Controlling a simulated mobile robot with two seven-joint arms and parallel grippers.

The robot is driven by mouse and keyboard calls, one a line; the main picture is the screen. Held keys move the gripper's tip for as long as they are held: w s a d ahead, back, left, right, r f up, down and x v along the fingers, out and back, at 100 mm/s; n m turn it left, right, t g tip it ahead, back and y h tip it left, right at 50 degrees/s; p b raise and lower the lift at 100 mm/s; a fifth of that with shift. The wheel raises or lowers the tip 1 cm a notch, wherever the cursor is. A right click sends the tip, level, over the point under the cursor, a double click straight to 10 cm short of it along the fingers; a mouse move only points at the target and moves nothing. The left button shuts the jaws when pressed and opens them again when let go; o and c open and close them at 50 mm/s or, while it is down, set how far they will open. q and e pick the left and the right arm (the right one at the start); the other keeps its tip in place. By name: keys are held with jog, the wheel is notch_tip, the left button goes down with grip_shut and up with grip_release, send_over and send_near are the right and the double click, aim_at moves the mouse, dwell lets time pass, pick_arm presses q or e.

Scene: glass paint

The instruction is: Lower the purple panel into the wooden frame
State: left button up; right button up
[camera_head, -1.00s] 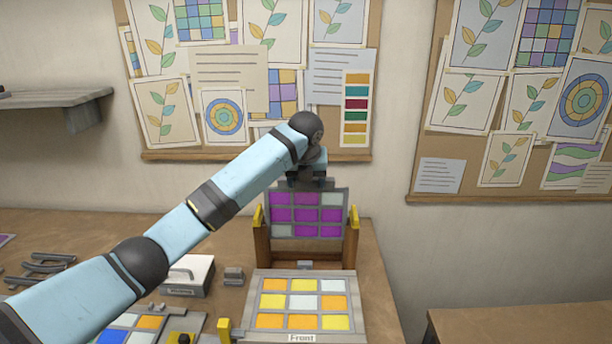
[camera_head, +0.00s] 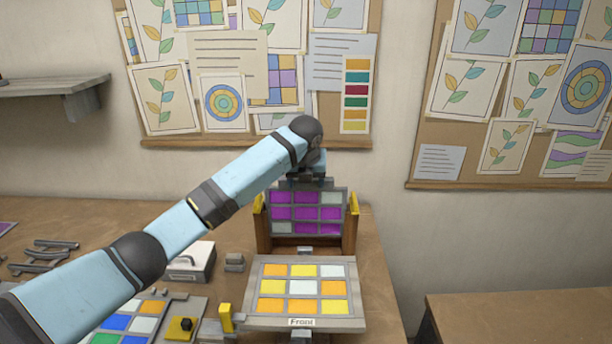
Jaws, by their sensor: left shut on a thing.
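The purple panel (camera_head: 306,213) is a grey-rimmed grid of mostly purple cells with a few pale ones. It is upright, held by its top edge in my left gripper (camera_head: 308,182), which is shut on it. The wooden frame (camera_head: 264,239) stands on the table with brown side walls and yellow pieces at the tops. The panel is between the two side walls, its lower edge above the frame's base, with a gap showing below. I cannot tell whether its sides touch the walls. My right gripper is not in view.
A panel with orange, yellow and white cells (camera_head: 302,287), labelled "Front", lies before the frame. To the left are a multicoloured panel (camera_head: 124,324), a yellow piece (camera_head: 226,318), a white box (camera_head: 189,262) and grey rods (camera_head: 47,257). The wall is close behind.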

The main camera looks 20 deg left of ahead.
aim_at(306, 203)
pick_arm(q)
jog(key=shift+f, duration=3.2)
jog(key=o, duration=1.1)
jog(key=shift+c, duration=0.2)
jog(key=shift+f, duration=0.1)
